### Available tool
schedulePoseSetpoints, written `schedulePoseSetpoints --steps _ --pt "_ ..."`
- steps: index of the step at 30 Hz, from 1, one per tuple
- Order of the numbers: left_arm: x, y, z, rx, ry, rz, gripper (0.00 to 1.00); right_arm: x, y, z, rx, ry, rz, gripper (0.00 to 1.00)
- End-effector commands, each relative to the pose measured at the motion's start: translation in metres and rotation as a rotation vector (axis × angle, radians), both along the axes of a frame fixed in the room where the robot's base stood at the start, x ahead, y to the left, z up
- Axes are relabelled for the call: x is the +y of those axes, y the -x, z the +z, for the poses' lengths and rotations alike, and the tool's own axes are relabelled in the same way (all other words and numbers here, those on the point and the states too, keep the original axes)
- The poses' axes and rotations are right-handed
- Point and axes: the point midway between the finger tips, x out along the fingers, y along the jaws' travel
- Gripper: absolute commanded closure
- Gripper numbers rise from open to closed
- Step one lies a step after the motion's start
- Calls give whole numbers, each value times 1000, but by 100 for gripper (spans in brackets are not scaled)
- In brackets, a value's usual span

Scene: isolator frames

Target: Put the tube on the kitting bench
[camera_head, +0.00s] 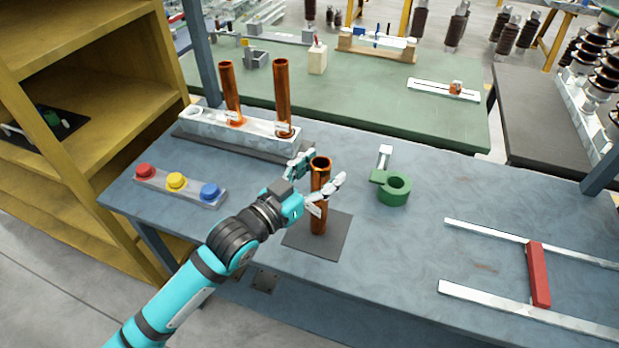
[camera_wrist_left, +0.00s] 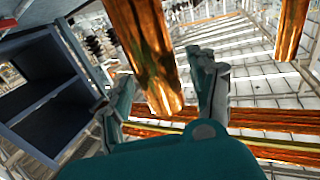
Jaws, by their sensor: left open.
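A copper tube (camera_head: 319,200) stands upright on a dark square mat on the near bench. My left gripper (camera_head: 318,184) is open, with its two fingers on either side of the tube's upper part. In the left wrist view a copper tube (camera_wrist_left: 148,55) shows between the open fingers; whether they touch it I cannot tell. Two more copper tubes, a left one (camera_head: 230,92) and a right one (camera_head: 282,95), stand upright in a pale block holder (camera_head: 208,135) at the bench's back left. My right gripper is not in view.
The blue-grey bench (camera_head: 400,250) also holds a row of red, yellow and blue buttons (camera_head: 177,182), a green ring clamp (camera_head: 394,190) and a red bar (camera_head: 538,275) across white rails. A green bench (camera_head: 380,95) stands behind. Yellow shelving (camera_head: 85,100) is at left.

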Motion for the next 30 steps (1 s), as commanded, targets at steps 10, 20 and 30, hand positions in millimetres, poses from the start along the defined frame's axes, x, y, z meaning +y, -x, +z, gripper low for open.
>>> schedulePoseSetpoints --steps 10,20,30 --pt "41 48 -3 -1 -2 0 40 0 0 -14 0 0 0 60" --pt "74 86 -1 -1 1 1 40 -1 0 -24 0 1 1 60" --pt "78 91 1 -1 2 0 40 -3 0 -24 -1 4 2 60"
